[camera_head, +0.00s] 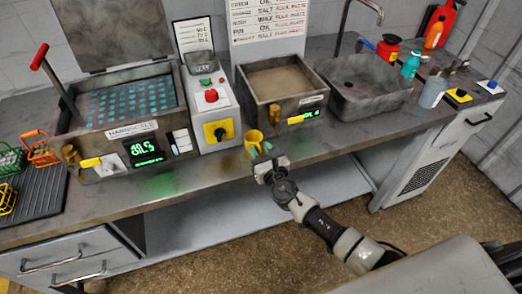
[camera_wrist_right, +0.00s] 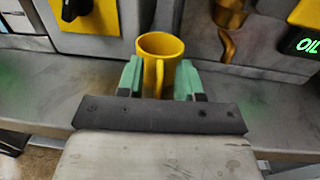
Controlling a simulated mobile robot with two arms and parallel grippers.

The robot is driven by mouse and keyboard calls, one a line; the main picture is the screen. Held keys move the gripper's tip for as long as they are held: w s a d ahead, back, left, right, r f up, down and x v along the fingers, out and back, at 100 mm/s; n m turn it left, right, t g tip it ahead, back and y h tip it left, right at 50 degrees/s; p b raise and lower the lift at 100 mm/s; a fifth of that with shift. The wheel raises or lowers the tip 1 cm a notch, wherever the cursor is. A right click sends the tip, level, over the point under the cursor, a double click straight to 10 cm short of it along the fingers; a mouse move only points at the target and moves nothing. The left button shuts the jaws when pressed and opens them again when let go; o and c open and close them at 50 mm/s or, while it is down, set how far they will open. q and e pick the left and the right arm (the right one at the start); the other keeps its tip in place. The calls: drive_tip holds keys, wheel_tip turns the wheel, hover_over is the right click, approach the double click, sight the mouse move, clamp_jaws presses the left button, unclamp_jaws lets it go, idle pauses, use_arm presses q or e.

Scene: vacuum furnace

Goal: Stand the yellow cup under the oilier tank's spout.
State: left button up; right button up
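The yellow cup (camera_head: 252,139) is upright at the bench's front, left of and in front of the right-hand tank's brass spout (camera_head: 274,114). My right gripper (camera_head: 263,158) reaches it from the front. In the wrist view the green fingers press the sides of the cup (camera_wrist_right: 160,45), its handle between them; its base is hidden. The spout (camera_wrist_right: 228,45) is just right of the cup, which is not under it. The right-hand tank (camera_head: 262,80) has a green display reading "OIL" in the wrist view (camera_wrist_right: 308,45). My left gripper is out of view.
A sink (camera_head: 365,85) and bottles are to the right.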

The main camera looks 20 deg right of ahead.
drive_tip(key=shift+s, duration=0.2)
drive_tip(key=s+d+b, duration=0.1)
drive_tip(key=s, duration=0.9)
drive_tip(key=shift+s+d+f, duration=0.15)
drive_tip(key=shift+d, duration=0.05)
